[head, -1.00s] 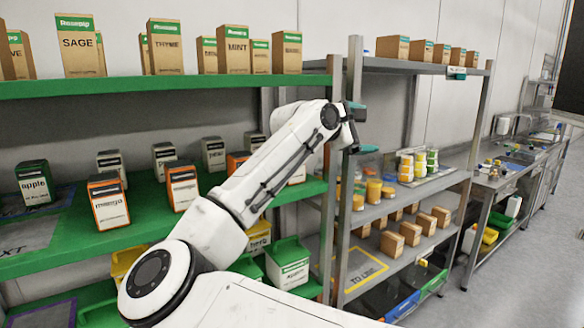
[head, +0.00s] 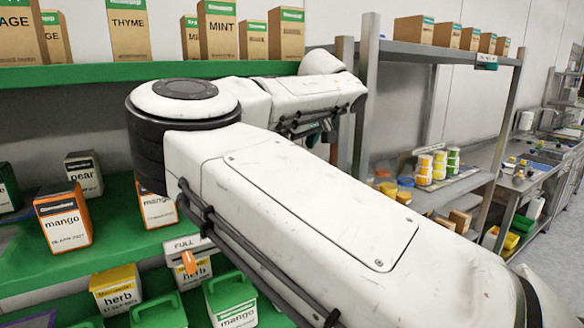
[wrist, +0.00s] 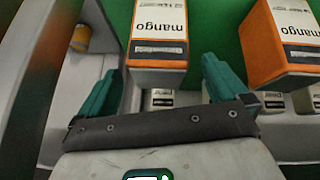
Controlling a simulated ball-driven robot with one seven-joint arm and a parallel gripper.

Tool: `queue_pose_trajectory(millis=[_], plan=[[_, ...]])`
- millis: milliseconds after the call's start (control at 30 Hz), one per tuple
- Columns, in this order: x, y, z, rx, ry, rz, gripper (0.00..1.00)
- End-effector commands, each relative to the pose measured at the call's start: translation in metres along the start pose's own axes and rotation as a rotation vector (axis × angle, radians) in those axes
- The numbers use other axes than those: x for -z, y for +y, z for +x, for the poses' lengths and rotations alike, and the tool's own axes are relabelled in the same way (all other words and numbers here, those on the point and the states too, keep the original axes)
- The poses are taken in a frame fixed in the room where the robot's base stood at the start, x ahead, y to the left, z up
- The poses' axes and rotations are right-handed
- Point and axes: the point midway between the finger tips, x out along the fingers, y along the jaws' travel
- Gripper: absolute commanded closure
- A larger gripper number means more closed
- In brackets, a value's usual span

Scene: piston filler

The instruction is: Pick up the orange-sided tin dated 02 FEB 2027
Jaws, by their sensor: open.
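Orange-sided mango tins stand on the green middle shelf (head: 110,248). In the head view one tin (head: 63,216) is at the left and another (head: 156,204) is partly behind my arm. In the wrist view one mango tin (wrist: 158,35) appears upside down in the picture, ahead of and between my fingertips, and a second (wrist: 280,40) is at the right. Their dates are too small to read, so I cannot tell which is 02 FEB 2027. My gripper (wrist: 161,66) is open, with teal fingers and nothing visibly held. In the head view it is mostly hidden by my arm.
The green upper shelf (head: 150,72) overhangs. A steel rack (head: 362,100) stands to the right; grey metal (wrist: 75,85) is left of my gripper.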

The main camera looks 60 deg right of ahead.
Motion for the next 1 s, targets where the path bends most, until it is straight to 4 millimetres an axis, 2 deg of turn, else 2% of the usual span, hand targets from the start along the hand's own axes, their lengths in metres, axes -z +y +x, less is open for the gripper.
queue_pose_trajectory(millis=[233,567,1000], plan=[[0.001,0.002,0.033,-0.002,-0.004,-0.003,0.00],[0.000,0.002,0.040,-0.002,-0.003,-0.002,0.01],[0.000,0.002,0.040,-0.001,-0.003,-0.002,0.43]])
